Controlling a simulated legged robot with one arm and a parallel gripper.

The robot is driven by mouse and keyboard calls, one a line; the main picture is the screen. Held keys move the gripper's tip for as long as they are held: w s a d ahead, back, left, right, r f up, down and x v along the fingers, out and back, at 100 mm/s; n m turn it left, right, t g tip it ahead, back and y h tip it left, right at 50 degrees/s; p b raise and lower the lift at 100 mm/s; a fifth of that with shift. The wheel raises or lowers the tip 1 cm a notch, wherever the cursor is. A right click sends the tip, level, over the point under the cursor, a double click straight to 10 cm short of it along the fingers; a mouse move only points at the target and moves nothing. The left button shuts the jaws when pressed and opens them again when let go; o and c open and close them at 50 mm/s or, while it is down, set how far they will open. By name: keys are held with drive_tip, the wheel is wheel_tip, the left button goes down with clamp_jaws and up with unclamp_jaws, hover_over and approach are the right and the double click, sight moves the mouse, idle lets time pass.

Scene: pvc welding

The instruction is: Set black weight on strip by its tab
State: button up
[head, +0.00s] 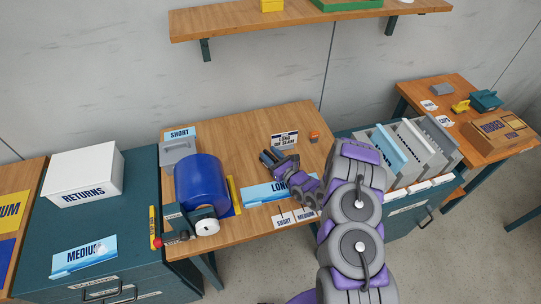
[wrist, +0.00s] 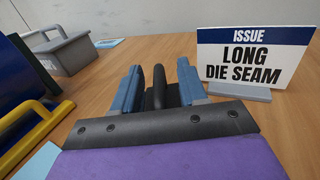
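My gripper (head: 268,157) is low over the middle of the wooden table, left of the LONG DIE SEAM sign. In the wrist view its two blue-grey fingers (wrist: 159,88) stand apart, with a dark upright piece (wrist: 158,90) between them. I cannot tell whether this piece is the black weight's tab or part of my gripper, or whether the fingers press on it. No body of a black weight can be made out. A light blue strip marked LONG (head: 258,193) lies near the table's front, partly behind my arm.
A blue roll (head: 203,183) and a grey block with a handle (head: 178,151) stand left on the table. The LONG DIE SEAM sign (wrist: 252,60) stands close on the right. A small orange thing (head: 314,136) is beyond it. Table between roll and sign, behind the gripper, is clear.

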drive_tip(key=shift+s, duration=0.1)
drive_tip(key=p+v, duration=0.2)
drive_tip(key=v, duration=1)
drive_tip(key=shift+d+p, duration=0.1)
drive_tip(key=shift+p, duration=0.2)
drive_tip(key=s+a+r+n+g+y, duration=0.45)
drive_tip(key=a+r+n, duration=0.2)
drive_tip(key=r, duration=0.45)
drive_tip(key=s+a+r+n+g+y, duration=0.4)
drive_tip(key=a+r+n+g, duration=0.25)
drive_tip(key=r, duration=0.55)
drive_tip(key=s+a+r+n+g+h, duration=0.2)
drive_tip(key=s+a+r+n+g, duration=0.1)
drive_tip(key=s+r+n+g, duration=0.4)
drive_tip(key=s+d+n+g+h, duration=0.1)
drive_tip(key=s+d+n+h, duration=0.2)
drive_tip(key=s, duration=0.5)
drive_tip(key=s+d+n+g+h, duration=0.1)
drive_tip(key=s+n+g+h, duration=0.1)
drive_tip(key=s+h, duration=0.45)
drive_tip(key=s+d+r+n+t+h, duration=0.1)
drive_tip(key=s+d+h, duration=0.3)
drive_tip(key=d, duration=0.4)
drive_tip(key=s+d+r+n+t+h, duration=0.1)
drive_tip(key=s+d+t+h, duration=0.3)
drive_tip(key=d, duration=0.5)
drive_tip(key=shift+s+d+n, duration=0.3)
drive_tip(key=shift+s+n, duration=0.4)
drive_tip(key=shift+s, duration=0.2)
